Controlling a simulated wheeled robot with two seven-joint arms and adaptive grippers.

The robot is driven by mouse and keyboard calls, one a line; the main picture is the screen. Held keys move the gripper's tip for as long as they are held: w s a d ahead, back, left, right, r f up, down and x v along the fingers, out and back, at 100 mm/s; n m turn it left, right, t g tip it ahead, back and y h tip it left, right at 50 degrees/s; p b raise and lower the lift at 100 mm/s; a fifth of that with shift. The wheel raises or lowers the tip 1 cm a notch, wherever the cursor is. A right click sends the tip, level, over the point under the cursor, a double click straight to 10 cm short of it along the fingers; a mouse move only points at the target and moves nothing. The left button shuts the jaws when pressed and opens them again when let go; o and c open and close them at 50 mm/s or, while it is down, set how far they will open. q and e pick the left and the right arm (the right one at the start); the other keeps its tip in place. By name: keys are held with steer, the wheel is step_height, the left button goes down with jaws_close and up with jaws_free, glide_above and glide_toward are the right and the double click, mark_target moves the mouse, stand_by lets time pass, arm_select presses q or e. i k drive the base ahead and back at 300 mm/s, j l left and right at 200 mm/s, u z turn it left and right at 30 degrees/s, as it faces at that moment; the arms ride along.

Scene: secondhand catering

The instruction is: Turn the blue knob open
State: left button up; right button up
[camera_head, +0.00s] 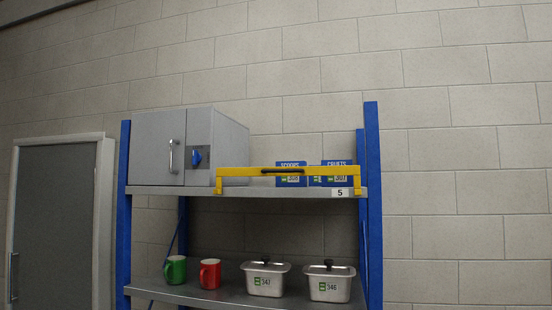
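The blue knob (196,158) is on the front panel of a grey box-shaped cabinet (158,140), to the right of its door handle (173,156). The cabinet stands at the left end of the upper shelf and its door looks shut. The knob's grip looks roughly upright, though it is small in view. Neither of my grippers is in view, and nothing touches the knob.
A yellow rail (235,172) runs along the upper shelf's front edge, right of the knob, before blue boxes (290,167). The lower shelf holds a green mug (175,270), a red mug (209,274) and lidded metal containers (265,280). Blue uprights (373,200) flank the shelves.

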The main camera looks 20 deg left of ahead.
mark_target(197, 158)
steer(key=j+z, duration=0.75)
steer(key=k+j+z, duration=0.1)
steer(key=j+z, duration=0.3)
steer(key=k+j+z, duration=0.2)
steer(key=j+z, duration=0.2)
steer(key=k+j+z, duration=0.2)
steer(key=j+z, duration=0.15)
steer(key=j, duration=0.1)
